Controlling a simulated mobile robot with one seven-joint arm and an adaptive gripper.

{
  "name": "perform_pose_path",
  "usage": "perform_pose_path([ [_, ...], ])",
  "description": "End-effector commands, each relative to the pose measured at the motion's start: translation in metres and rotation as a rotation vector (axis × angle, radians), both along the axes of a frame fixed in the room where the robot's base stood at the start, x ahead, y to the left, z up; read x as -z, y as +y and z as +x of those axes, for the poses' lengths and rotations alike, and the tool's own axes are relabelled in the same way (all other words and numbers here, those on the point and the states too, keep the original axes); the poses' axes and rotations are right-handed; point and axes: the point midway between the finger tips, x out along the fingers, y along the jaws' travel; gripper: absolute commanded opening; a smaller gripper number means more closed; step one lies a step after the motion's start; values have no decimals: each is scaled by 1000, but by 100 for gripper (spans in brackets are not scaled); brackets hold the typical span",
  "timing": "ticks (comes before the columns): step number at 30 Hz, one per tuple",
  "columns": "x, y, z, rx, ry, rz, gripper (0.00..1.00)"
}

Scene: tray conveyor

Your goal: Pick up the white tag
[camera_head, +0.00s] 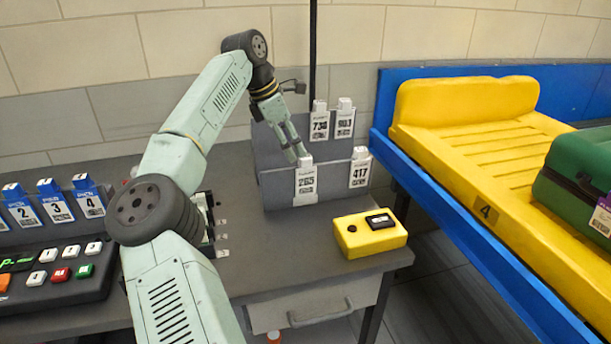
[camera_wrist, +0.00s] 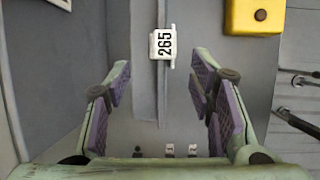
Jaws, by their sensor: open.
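Several white tags stand in a grey stepped rack (camera_head: 275,187). The front left tag, 265 (camera_head: 306,182), is upright in its slot, and its top also shows in the wrist view (camera_wrist: 163,44). Tag 417 (camera_head: 360,169) is to its right; tag 738 (camera_head: 319,124) and another tag (camera_head: 344,122) stand on the higher step behind. My gripper (camera_head: 298,153) is just above tag 265. In the wrist view my gripper (camera_wrist: 162,76) has its purple-padded fingers wide apart and empty, with the tag ahead between their lines. I cannot tell the exact gap to the tag.
A button panel (camera_head: 55,277) and blue-topped tags (camera_head: 53,202) are at the left. A blue-sided conveyor with a yellow tray (camera_head: 465,115) and green case (camera_head: 578,178) runs along the right.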

Motion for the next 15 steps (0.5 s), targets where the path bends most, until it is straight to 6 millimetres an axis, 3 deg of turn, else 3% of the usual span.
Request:
perform_pose_path([
  [15,52,-28,10,0,1,-5,49],
])
